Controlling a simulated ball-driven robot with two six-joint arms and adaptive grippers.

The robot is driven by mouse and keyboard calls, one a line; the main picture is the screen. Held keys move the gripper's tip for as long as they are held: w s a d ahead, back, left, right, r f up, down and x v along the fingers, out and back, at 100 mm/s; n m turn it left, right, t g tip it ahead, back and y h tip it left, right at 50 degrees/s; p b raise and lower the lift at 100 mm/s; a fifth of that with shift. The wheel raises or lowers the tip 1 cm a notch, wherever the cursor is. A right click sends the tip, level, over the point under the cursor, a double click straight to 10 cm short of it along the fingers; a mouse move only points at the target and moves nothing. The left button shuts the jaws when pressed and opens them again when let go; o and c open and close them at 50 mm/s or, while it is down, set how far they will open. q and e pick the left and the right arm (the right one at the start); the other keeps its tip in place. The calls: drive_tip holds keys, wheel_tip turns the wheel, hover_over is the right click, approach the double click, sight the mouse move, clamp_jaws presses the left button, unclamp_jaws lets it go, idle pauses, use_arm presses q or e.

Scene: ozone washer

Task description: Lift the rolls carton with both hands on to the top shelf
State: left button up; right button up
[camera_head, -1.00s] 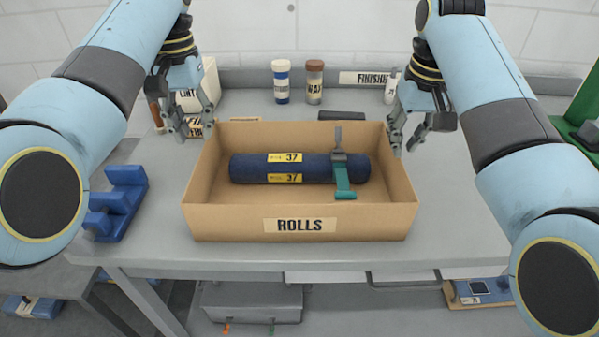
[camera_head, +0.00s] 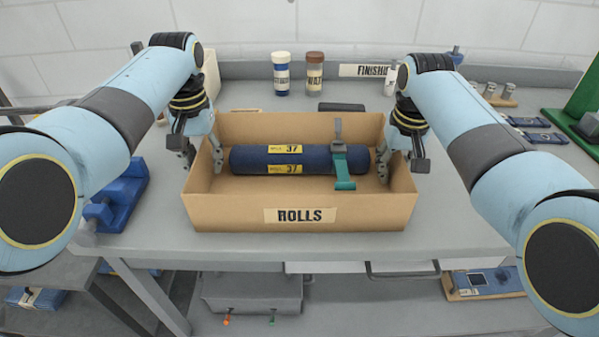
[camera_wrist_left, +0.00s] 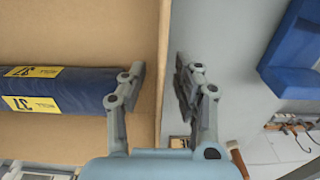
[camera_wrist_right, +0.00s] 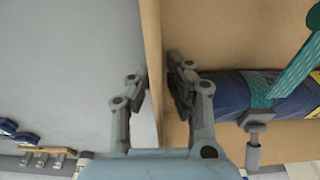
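The open brown rolls carton (camera_head: 230,216) stands level on the grey bench (camera_head: 440,225), its ROLLS label facing me. A dark blue roll (camera_head: 310,159) with yellow 37 labels lies inside, with a teal strap (camera_head: 343,172) near its right end. My left gripper (camera_head: 203,158) straddles the carton's left wall, open, one finger inside and one outside; the left wrist view shows gaps beside the wall (camera_wrist_left: 158,100). My right gripper (camera_head: 402,165) straddles the right wall (camera_wrist_right: 151,40) likewise, open. I cannot make out a top shelf in these views.
A blue holder (camera_head: 120,200) stands left of the carton. Behind are two jars (camera_head: 282,75), a dark flat item (camera_head: 341,107) and a FINISHED sign (camera_head: 362,70). A green stand (camera_head: 582,115) is at the far right. A grey case (camera_head: 250,292) sits below the bench.

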use_arm(q)
drive_tip(key=shift+f, duration=0.25)
use_arm(e)
drive_tip(key=shift+f, duration=0.25)
use_arm(q)
drive_tip(key=c, duration=0.3)
use_arm(e)
clamp_jaws()
use_arm(q)
clamp_jaws()
use_arm(e)
drive_tip(key=shift+w, duration=0.1)
